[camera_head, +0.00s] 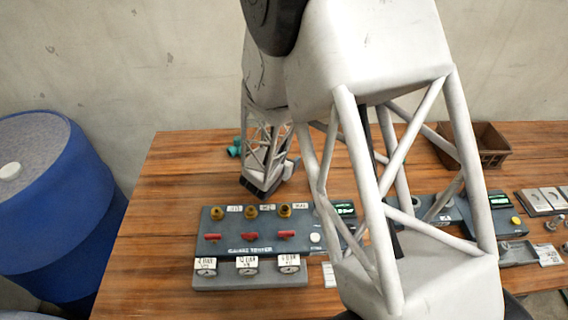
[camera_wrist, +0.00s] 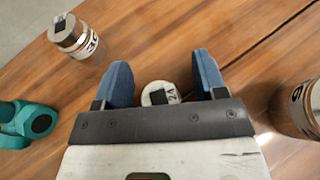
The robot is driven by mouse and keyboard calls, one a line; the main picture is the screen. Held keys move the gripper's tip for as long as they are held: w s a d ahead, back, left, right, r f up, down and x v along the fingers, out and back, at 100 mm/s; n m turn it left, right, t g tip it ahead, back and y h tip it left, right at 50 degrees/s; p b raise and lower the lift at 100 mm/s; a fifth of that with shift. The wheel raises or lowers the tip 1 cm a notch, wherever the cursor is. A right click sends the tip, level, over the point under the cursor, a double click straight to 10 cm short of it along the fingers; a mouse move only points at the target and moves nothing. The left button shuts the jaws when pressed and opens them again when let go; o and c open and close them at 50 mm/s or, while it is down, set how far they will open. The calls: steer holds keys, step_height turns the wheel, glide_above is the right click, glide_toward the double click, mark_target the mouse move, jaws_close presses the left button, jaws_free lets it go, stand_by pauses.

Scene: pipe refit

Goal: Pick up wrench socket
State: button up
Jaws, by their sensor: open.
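My gripper (camera_wrist: 160,66) is open, with its two blue fingers spread apart in the wrist view. A silver socket marked 24 (camera_wrist: 160,93) shows in the gap between the fingers, partly hidden by the dark gripper bar. I cannot tell how far below the fingertips it is. A larger socket marked 30 (camera_wrist: 75,36) stands at the upper left. Another metal socket (camera_wrist: 300,106) is cut off at the right edge, its label only partly readable. The sockets cannot be made out in the head view, where my arm covers much of the table.
A teal object (camera_wrist: 27,122) lies left of my gripper; teal also shows in the head view (camera_head: 235,148). The wooden table (camera_head: 160,215) holds a gauge tester (camera_head: 250,232) at the front and a brown bin (camera_head: 490,147) at the right. A blue barrel (camera_head: 50,205) stands left.

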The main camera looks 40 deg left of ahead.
stand_by(0.4)
steer(key=c, duration=1.1)
steer(key=shift+o, duration=0.2)
step_height(320, 180, up, 10)
stand_by(0.4)
stand_by(0.5)
